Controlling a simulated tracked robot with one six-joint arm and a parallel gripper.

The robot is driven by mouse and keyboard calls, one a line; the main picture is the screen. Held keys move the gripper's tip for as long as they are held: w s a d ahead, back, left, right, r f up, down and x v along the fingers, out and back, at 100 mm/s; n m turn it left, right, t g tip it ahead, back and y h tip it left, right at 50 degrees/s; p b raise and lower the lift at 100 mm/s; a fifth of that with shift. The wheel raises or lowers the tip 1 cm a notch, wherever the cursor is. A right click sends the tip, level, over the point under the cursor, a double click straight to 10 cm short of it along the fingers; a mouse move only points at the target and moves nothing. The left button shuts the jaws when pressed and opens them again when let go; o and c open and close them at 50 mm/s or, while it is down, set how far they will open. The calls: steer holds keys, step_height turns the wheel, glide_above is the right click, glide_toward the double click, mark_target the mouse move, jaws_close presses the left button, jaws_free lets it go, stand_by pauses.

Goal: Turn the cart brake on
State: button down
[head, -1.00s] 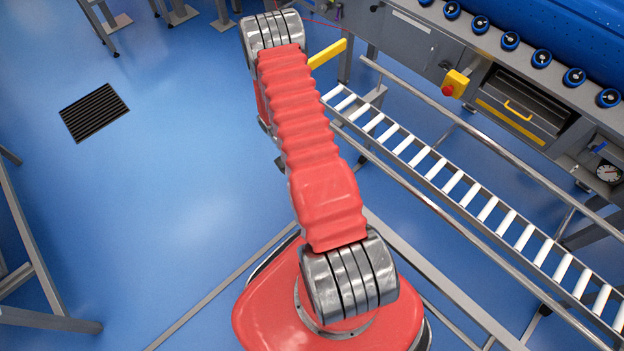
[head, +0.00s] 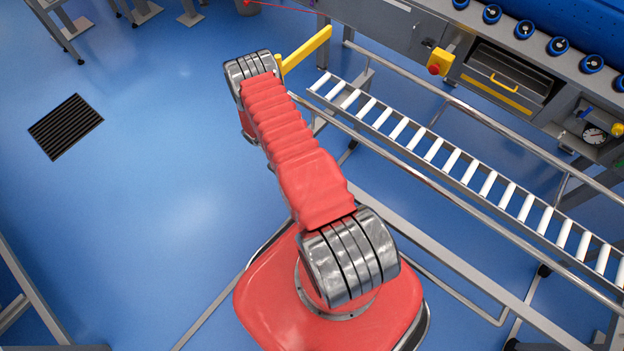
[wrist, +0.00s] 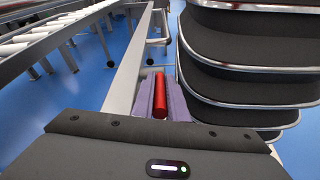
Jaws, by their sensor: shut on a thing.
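In the wrist view my gripper (wrist: 160,84) has its two purple fingers closed on the sides of a red bar (wrist: 160,98), which looks like a lever or handle. Whether this bar is the brake lever, and its brake position, I cannot tell. Right beside it stands a dark layered stack with shiny metal rims (wrist: 250,62), perhaps the cart. In the head view my own red arm hides the gripper and the red bar.
A roller track (head: 440,155) with metal rails runs along the right. Behind it is a machine with a red-and-yellow button (head: 440,62). A yellow bar (head: 308,48) juts out near my arm's far end. Open blue floor with a drain grate (head: 65,126) lies left.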

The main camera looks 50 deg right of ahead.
steer(key=shift+w+f, duration=0.1)
steer(key=shift+w, duration=0.1)
stand_by(0.3)
steer(key=c, duration=1.8)
jaws_free()
steer(key=shift+o, duration=0.2)
